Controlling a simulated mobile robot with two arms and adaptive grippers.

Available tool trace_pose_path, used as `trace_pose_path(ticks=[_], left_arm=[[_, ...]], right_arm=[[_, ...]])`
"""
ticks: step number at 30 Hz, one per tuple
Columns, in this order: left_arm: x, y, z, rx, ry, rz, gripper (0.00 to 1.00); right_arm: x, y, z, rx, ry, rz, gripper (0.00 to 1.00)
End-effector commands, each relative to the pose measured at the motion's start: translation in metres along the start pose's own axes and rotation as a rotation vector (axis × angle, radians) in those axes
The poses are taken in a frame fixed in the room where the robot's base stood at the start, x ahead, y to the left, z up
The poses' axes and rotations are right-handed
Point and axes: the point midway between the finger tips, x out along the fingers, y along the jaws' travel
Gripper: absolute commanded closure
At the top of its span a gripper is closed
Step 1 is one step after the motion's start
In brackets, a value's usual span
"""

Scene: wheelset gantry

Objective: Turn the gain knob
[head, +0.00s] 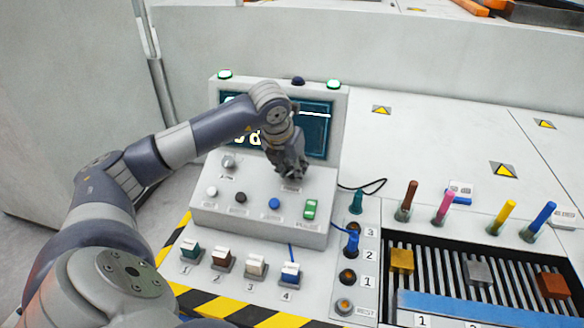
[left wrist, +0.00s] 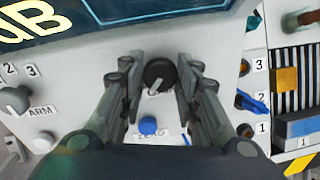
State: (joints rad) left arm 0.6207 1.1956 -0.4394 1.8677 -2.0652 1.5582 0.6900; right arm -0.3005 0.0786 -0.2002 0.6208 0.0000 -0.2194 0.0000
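The gain knob (left wrist: 159,74) is a round black knob with a pale pointer mark, on the grey sloped panel of the console (head: 262,222). In the head view the knob is hidden behind my left gripper (head: 292,172), which points down at the panel's upper right part. In the left wrist view the two fingers of the left gripper (left wrist: 160,70) stand on either side of the knob, with a visible gap on each side. That gripper looks open and holds nothing. The knob's label is not readable. My right gripper is not in view.
A grey ARM knob (head: 229,162) is left on the panel. A blue button (head: 274,203) and a green rocker switch (head: 310,209) sit below. The console screen (head: 318,130) rises behind. Numbered switches stand in front; numbered sockets (head: 348,277) and a slotted rack (head: 445,270) lie to the right.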

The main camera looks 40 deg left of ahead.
Motion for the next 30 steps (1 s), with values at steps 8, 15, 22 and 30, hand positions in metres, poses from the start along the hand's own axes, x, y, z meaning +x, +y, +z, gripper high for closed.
trace_pose_path(ticks=[8,15,22,30], left_arm=[[-0.0005,-0.0007,0.0004,0.017,0.001,-0.001,0.94],[-0.0008,-0.0011,0.0009,0.118,0.010,0.001,0.94],[-0.0012,-0.0017,0.0015,0.307,0.027,0.007,0.94],[-0.0010,-0.0020,0.0016,0.562,0.053,0.015,0.94]], right_arm=[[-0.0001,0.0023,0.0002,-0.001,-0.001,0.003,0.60],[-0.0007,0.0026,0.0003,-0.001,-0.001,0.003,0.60],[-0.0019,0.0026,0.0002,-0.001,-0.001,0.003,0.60],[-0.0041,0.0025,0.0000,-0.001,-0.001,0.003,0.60]])
